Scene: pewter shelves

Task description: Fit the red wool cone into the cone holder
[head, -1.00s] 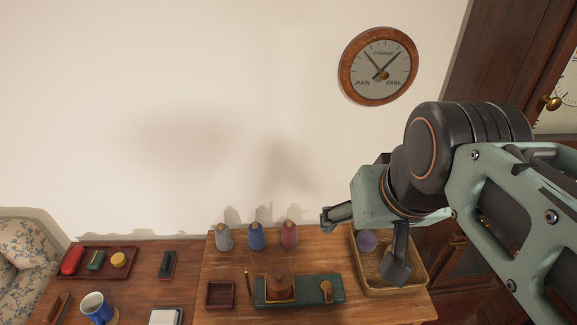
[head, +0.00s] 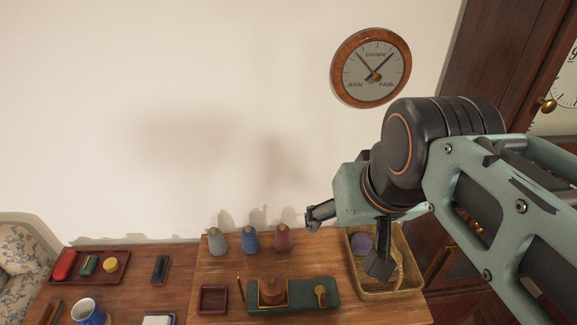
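The red wool cone (head: 283,239) stands upright at the right end of a row of three cones near the back of the wooden table. My gripper (head: 350,238) is open and empty, its two fingers spread wide. In the picture it is to the right of the red cone, apart from it. I cannot tell for sure which thing is the cone holder.
A grey cone (head: 217,243) and a blue cone (head: 250,240) stand left of the red one. A wicker basket (head: 408,279) with a purple ball (head: 361,244) is at the right. A small square tray (head: 213,299), red tray (head: 122,270) and blue mug (head: 87,312) are at the left.

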